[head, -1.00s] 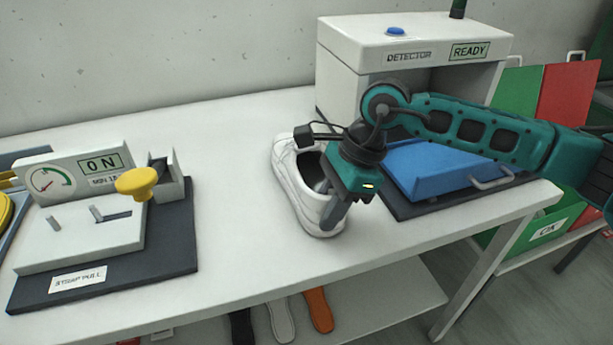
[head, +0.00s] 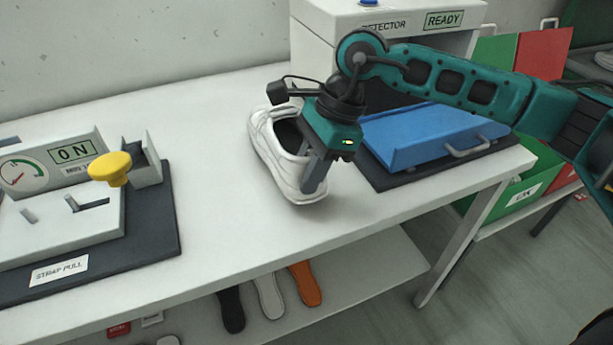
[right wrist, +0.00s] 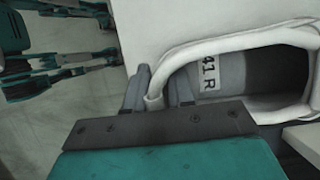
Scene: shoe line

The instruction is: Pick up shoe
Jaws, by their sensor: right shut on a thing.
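A white shoe (head: 272,150) is on the white table, toe toward the wall and heel toward the table's front edge. My right gripper (head: 312,180) points down at the heel and is shut on the heel's rim. In the right wrist view the two fingers (right wrist: 160,88) sit on either side of the shoe's white collar (right wrist: 195,50). A label reading "41 R" shows inside the shoe. I cannot tell whether the sole touches the table. My left gripper is not in view.
Right of the shoe is a blue tray (head: 420,138) with a handle, before the detector box (head: 385,28) marked READY. At left is the strap-pull device (head: 60,225) with a yellow knob (head: 110,169). Insoles (head: 268,296) lie on the shelf below.

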